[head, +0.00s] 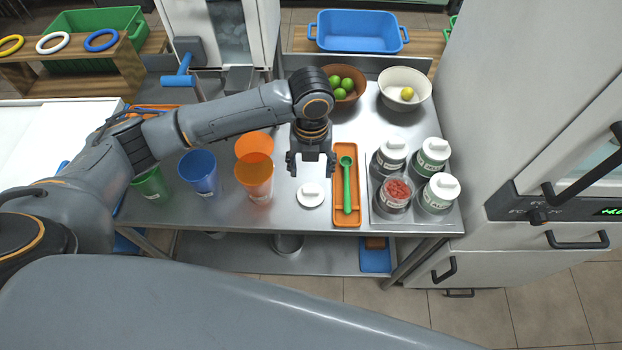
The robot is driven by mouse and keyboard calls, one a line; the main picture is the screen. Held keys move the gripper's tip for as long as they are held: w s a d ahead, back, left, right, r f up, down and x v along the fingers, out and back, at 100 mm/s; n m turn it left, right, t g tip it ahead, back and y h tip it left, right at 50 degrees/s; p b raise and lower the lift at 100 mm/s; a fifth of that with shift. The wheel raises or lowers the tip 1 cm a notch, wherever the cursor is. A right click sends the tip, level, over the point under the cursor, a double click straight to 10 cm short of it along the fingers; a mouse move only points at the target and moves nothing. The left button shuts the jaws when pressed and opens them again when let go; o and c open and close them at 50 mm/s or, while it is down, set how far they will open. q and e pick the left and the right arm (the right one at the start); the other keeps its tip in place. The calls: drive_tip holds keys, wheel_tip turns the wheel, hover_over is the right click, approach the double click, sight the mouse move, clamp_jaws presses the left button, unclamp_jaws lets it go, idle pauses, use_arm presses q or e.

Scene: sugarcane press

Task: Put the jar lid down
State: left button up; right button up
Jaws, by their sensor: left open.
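The white jar lid (311,195) with a small knob lies on the steel table, left of the orange tray. My left gripper (311,172) is open, pointing down just behind and above the lid, with its fingers apart and nothing between them. An open jar with red contents (396,193) stands at the front left of the steel jar tray (416,223) on the right. Three other jars there have white lids on. My right gripper is not in view.
The orange tray (346,222) holds a green spoon (347,186). Orange (254,177), blue (199,172) and green (150,184) cups stand to the left. A brown bowl of limes (341,83) and a white bowl (404,90) stand behind.

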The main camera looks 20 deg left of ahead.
use_arm(q)
wheel_tip(320, 180, up, 4)
drive_tip(key=shift+f, duration=0.25)
idle(0.4)
